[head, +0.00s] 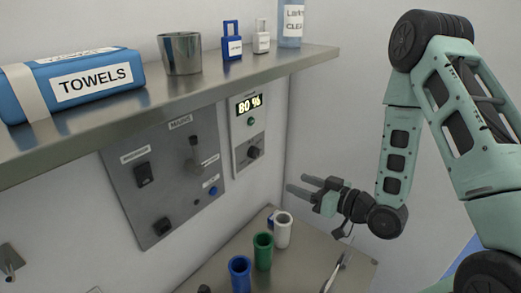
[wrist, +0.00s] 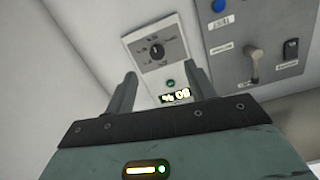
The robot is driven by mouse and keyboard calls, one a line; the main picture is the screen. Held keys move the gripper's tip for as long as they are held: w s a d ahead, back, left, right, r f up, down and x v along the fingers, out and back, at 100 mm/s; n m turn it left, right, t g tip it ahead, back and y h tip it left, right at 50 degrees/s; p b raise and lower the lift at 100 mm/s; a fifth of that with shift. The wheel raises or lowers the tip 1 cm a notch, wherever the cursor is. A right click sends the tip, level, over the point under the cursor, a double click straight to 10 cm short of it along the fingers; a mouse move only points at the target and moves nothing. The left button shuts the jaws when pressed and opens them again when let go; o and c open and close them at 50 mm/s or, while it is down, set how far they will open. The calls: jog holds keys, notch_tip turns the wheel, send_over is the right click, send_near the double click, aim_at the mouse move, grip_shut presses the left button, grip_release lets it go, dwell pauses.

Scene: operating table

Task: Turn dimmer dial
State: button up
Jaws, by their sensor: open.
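The dimmer dial (head: 253,152) is a small dark knob on a pale wall panel (head: 241,165), below a lit display (head: 249,104) reading 80 % and a small green light. In the wrist view the dial (wrist: 157,51) appears upside down, beyond my fingertips, with marks around it. The display (wrist: 175,96) shows between my fingers. My gripper (head: 297,184) is open and empty, to the right of the panel and a little lower than the dial, pointing left. In the wrist view my gripper (wrist: 160,85) has its two fingers apart, with nothing between them.
A grey mains panel (head: 165,175) with switches and a lever is left of the dimmer panel. A metal shelf (head: 190,88) overhead holds towels (head: 85,82), a metal cup (head: 180,53) and locks. Blue, green (head: 263,251) and white cylinders stand on the lower surface below my gripper.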

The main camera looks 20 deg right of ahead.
jog(key=d+r+t, duration=0.1)
jog(key=d, duration=0.1)
jog(key=b, duration=0.2)
send_near(256, 154)
jog(key=shift+m, duration=0.4)
jog(key=x, duration=0.7)
jog(key=shift+w, duration=0.2)
jog(key=shift+w+a+f, duration=0.15)
jog(key=shift+w+a, duration=0.1)
jog(key=shift+w, duration=0.2)
jog(key=c, duration=1)
